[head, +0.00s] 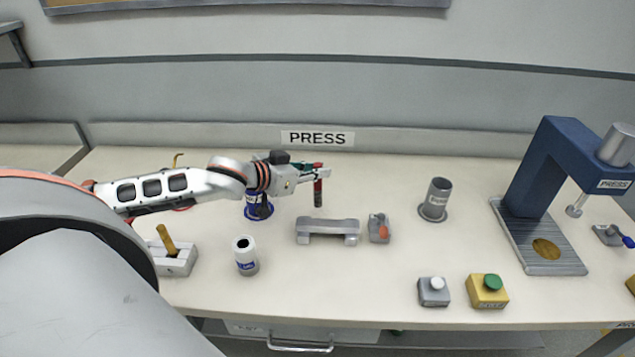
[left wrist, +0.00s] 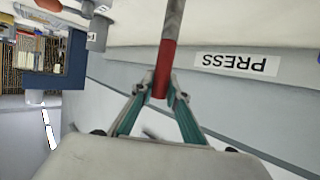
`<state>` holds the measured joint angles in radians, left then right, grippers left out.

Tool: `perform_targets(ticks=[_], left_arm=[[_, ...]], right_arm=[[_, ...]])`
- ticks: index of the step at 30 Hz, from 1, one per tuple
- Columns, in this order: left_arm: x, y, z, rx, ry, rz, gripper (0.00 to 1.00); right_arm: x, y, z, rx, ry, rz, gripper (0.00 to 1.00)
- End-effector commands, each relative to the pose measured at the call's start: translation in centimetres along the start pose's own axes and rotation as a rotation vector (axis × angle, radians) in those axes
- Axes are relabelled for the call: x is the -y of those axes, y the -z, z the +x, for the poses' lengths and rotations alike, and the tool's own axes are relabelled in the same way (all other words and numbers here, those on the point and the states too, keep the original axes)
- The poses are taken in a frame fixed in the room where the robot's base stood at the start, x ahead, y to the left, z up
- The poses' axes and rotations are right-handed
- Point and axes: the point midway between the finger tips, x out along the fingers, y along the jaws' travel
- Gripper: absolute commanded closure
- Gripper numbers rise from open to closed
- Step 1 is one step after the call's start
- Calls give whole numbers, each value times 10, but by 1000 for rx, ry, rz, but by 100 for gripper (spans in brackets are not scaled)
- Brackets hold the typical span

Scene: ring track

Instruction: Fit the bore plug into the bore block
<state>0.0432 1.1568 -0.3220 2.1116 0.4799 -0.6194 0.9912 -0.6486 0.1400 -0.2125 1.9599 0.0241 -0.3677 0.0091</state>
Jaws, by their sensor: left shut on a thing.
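My left gripper (head: 318,172) is shut on a slim upright rod (head: 318,188) with red and dark parts, which looks like the bore plug. It holds the rod above the bench, behind a low grey block. In the left wrist view, the fingertips (left wrist: 162,90) close around the red part of the rod (left wrist: 167,60), and a grey shaft extends beyond it. I cannot tell for certain which piece is the bore block; a pale grey block (head: 180,265) at the left has a wooden-coloured peg (head: 167,240) leaning in it. My right gripper is out of view.
A low grey cradle (head: 327,238) stands mid-bench, with a small clamp-like piece (head: 379,228) beside it. A grey cup (head: 436,200), a white bottle (head: 246,262), two button boxes and a blue press (head: 550,165) stand around. The bench front centre is clear.

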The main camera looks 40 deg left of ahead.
Motion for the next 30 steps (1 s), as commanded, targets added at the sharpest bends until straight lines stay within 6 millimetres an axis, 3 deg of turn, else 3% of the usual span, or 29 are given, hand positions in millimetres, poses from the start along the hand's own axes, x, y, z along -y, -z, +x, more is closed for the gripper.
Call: perform_targets(ticks=[6, 19, 20, 21, 30], left_arm=[[-1, -31, 12, 2, -1, -3, 100], [0, -35, 14, 1, 0, -1, 100], [0, -35, 14, 1, 0, 0, 78], [0, -35, 14, 2, 0, 0, 69], [0, -35, 14, 2, 0, 0, 69]], right_arm=[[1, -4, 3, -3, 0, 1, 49], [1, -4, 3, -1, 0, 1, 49], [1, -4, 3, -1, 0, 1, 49], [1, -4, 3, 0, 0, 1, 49], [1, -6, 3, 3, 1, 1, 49]])
